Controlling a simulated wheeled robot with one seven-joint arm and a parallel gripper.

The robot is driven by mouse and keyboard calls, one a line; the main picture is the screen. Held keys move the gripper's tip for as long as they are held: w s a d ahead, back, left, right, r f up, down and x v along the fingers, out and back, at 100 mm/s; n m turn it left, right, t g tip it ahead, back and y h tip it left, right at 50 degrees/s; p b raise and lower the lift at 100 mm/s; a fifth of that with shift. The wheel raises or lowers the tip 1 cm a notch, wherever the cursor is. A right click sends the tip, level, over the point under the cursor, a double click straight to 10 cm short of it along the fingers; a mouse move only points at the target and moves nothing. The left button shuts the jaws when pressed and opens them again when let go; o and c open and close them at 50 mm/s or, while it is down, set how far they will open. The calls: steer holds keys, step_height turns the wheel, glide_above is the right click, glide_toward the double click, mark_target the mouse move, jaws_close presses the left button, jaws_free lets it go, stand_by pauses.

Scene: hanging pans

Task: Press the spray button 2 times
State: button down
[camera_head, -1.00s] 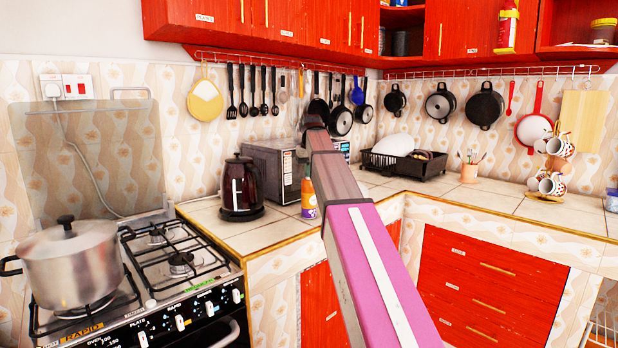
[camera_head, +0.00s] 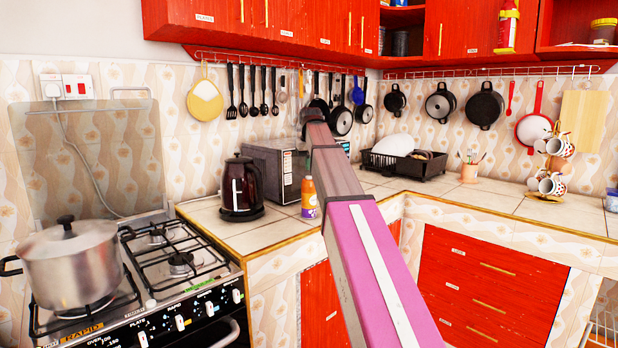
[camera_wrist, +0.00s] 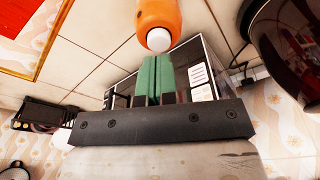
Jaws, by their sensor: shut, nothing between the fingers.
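An orange spray bottle (camera_head: 308,197) with a purple and white label stands on the tiled counter, just left of my arm and in front of the microwave. In the wrist view the orange bottle (camera_wrist: 157,14) shows at the top centre, with its small white button (camera_wrist: 158,39) facing the camera. My gripper (camera_wrist: 155,58) has two green fingers, shut together with nothing between them. Their tips appear just below the white button in that picture; I cannot tell whether they touch it. The fingers are hidden behind my arm in the head view.
A dark kettle (camera_head: 241,188) stands left of the bottle and the microwave (camera_head: 270,168) behind it. A black dish rack (camera_head: 405,165) is to the right. A stove with a large pot (camera_head: 72,262) is at the left. Pans hang along the wall.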

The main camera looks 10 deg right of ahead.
steer(key=shift+r, duration=0.1)
stand_by(0.5)
steer(key=shift+r, duration=2.4)
steer(key=shift+s, duration=0.1)
